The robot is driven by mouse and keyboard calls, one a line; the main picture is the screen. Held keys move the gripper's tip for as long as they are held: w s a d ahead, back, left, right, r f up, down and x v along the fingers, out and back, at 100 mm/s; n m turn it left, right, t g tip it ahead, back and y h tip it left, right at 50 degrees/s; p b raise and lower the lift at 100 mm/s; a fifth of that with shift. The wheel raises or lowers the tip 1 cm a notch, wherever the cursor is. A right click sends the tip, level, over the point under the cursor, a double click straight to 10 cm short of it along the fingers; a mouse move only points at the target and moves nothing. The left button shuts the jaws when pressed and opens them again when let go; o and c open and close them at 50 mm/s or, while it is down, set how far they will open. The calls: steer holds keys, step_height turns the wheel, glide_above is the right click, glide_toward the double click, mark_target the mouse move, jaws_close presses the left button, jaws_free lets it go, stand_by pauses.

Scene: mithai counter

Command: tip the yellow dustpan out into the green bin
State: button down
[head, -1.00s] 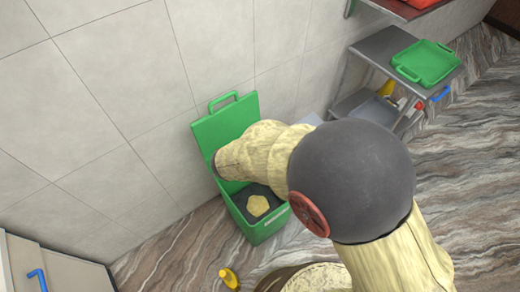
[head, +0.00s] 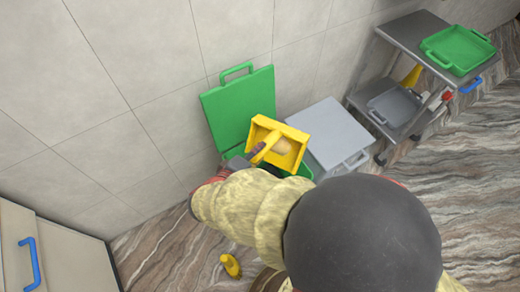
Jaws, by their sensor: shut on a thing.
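The yellow dustpan (head: 298,134) is held up in front of the green bin's raised lid (head: 234,112), over the bin's opening. A pale beige lump shows in the pan; whether it rests loose there I cannot tell. My gripper (head: 255,156) is shut on the dustpan's handle, at the pan's left. The green bin (head: 305,171) stands against the wall with its lid open; its body and inside are mostly hidden by my arm and the dustpan.
A grey bin (head: 327,132) with a closed lid stands just right of the green one. A trolley at the right carries a green tray (head: 455,48) above and a grey tray (head: 395,104) below. A yellow object (head: 231,265) lies on the floor. A cabinet is at lower left.

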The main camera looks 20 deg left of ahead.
mark_target(253, 162)
steer(key=shift+s+a+f+t+b, duration=0.15)
steer(key=shift+s+f+t+b, duration=0.1)
steer(key=shift+s+f+b, duration=0.5)
steer(key=shift+s+a+f+t+b, duration=0.15)
steer(key=shift+s+f+t+b, duration=0.2)
steer(key=shift+b, duration=0.65)
steer(key=shift+s+a+f+t+b, duration=0.15)
steer(key=shift+s+t+b, duration=0.15)
steer(key=shift+s+b, duration=0.55)
steer(key=shift+w, duration=0.15)
